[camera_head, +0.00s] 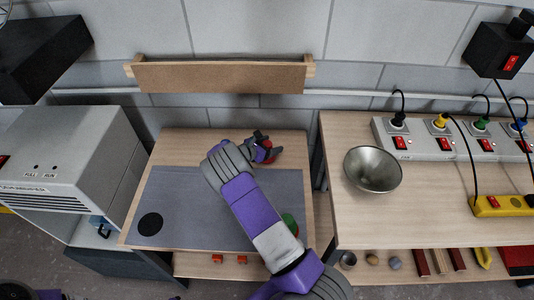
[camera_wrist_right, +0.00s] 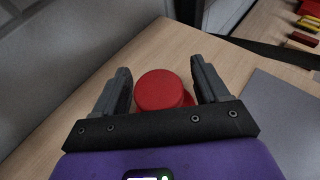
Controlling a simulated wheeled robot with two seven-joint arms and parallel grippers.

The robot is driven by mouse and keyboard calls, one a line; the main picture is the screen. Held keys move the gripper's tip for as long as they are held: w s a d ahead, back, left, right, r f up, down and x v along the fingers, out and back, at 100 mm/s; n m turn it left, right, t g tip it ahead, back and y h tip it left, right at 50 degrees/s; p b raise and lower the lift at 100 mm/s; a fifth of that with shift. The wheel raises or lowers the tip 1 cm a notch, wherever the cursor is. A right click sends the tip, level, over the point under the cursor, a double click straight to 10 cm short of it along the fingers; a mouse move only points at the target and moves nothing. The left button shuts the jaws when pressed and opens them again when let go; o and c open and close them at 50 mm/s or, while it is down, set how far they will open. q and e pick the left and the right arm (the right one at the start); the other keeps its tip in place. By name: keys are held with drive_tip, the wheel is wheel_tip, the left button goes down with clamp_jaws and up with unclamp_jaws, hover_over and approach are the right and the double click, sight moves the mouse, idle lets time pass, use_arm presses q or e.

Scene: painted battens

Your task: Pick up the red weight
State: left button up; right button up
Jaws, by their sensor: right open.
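The red weight (camera_wrist_right: 160,91) is a round red piece on the wooden table. In the right wrist view it sits between the two dark fingers of my right gripper (camera_wrist_right: 162,88), with a gap visible on the left side and a smaller one on the right. In the head view the red weight (camera_head: 267,156) is partly hidden by my right gripper (camera_head: 266,146), which is at the table's back right part. My right gripper is open. My left gripper is not clearly in view.
A grey mat (camera_head: 180,205) with a black disc (camera_head: 149,224) covers much of the table. A green object (camera_head: 289,222) is partly hidden by my right arm. A metal bowl (camera_head: 373,170) and a power strip (camera_head: 455,142) are on the right table. A wooden rail (camera_head: 220,77) is behind.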

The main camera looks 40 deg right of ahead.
clamp_jaws()
drive_tip(key=shift+r, duration=0.1)
idle(0.4)
